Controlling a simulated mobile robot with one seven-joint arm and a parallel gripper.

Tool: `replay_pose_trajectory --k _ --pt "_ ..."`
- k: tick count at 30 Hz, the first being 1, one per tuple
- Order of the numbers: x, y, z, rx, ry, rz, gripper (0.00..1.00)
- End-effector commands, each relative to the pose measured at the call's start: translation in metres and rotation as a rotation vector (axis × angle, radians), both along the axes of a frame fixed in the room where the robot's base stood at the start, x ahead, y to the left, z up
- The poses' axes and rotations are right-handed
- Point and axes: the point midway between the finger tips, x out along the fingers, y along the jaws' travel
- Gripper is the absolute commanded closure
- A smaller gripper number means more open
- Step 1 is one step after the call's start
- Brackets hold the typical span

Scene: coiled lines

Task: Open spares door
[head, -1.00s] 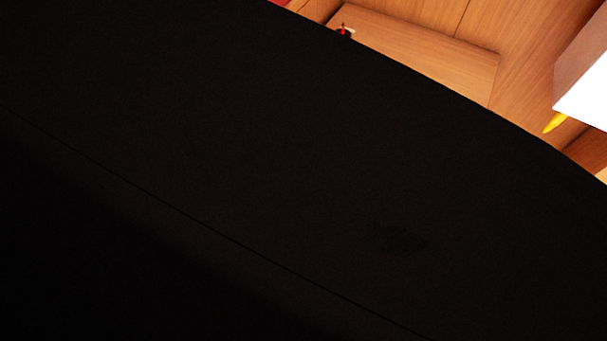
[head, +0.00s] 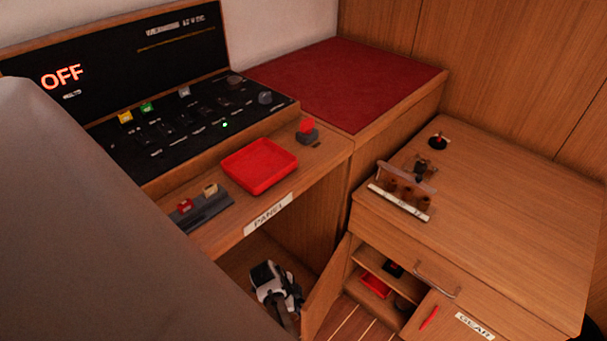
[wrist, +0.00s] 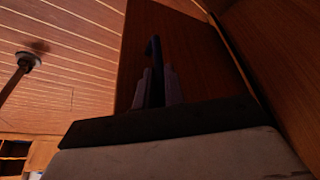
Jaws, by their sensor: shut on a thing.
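A wooden door (head: 326,288) stands swung open at the left side of a low cabinet, under the panel desk; I read no spares label on it. My gripper (head: 292,292) is low in the space left of this door, beside its outer face. In the wrist view, my gripper (wrist: 157,88) has its two fingers closed around a dark upright handle (wrist: 154,55) on a wooden door panel (wrist: 190,55). The fingertips are dim in the head view.
The open cabinet shows a shelf (head: 385,270) and a red tray (head: 375,287). A drawer front labelled GEAR (head: 474,326) is to its right. Above are the PANEL desk (head: 268,215) with a red tray (head: 259,166), and a wooden counter (head: 500,200) with a small rack (head: 402,198).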

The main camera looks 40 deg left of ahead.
Motion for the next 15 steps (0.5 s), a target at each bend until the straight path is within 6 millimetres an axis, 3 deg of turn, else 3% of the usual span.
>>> replay_pose_trajectory --k 6,15 --pt "0.003 0.020 -0.002 -0.001 0.000 -0.090 1.00" --pt "0.004 0.028 0.000 -0.001 -0.001 -0.134 1.00"
